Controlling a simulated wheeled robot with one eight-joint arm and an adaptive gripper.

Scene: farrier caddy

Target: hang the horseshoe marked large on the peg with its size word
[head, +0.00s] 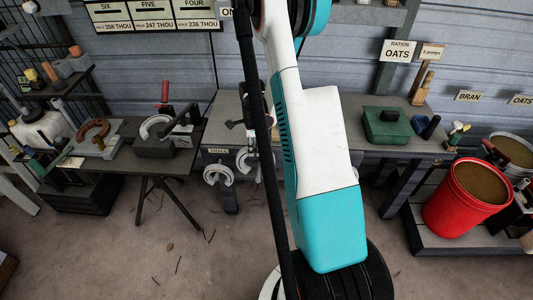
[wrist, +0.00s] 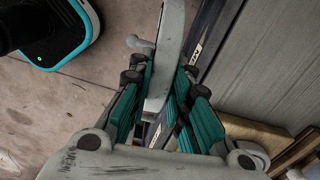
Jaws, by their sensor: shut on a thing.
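My gripper (wrist: 160,90) is shut on a pale grey horseshoe (wrist: 166,55), which passes between its teal-padded fingers in the wrist view. In the head view my gripper (head: 248,120) is partly hidden by my arm, and a pale horseshoe (head: 246,162) shows just below it at the bench front. Another pale horseshoe (head: 218,174) hangs to its left beneath a label (head: 218,150) that seems to read SMALL. In the wrist view a dark rail with labels (wrist: 197,48) lies close beside the held horseshoe. The size mark on the held horseshoe and its peg cannot be made out.
A dark stand (head: 155,150) with another horseshoe (head: 158,127) is to the left; a brown horseshoe (head: 96,132) lies on the far-left bench. A green box (head: 386,126) sits on the right bench. A red bucket (head: 460,197) stands at right. Floor at front left is mostly clear.

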